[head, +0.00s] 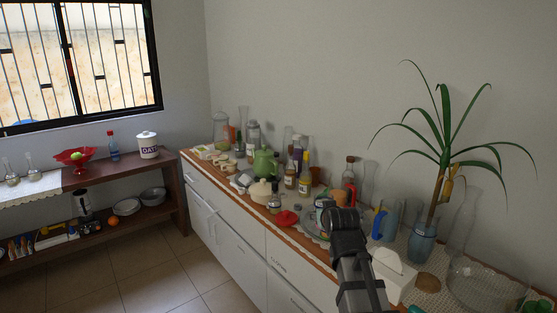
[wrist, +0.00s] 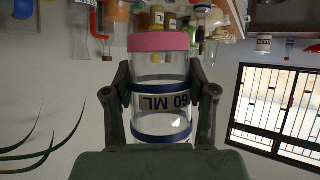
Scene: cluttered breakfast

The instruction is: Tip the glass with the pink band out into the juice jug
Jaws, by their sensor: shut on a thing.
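My gripper (head: 345,218) is shut on the glass with the pink band (wrist: 160,65), seen close up in the wrist view (wrist: 160,92). The glass is clear, with a pink band at one end, blue bands and a "60 ML" label. The wrist picture is upside down, and the pink end points toward the counter side. I cannot make out any contents. In the head view my gripper hides most or all of the glass. A clear jug with a blue handle (head: 388,218) stands right of my gripper. I cannot tell whether it is the juice jug.
A crowded counter holds a green teapot (head: 264,163), several bottles, a red lid (head: 287,218) and a red-handled vessel (head: 349,190). A tissue box (head: 393,270) and a plant in a blue vase (head: 422,243) stand to the right. Open floor lies left of the counter.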

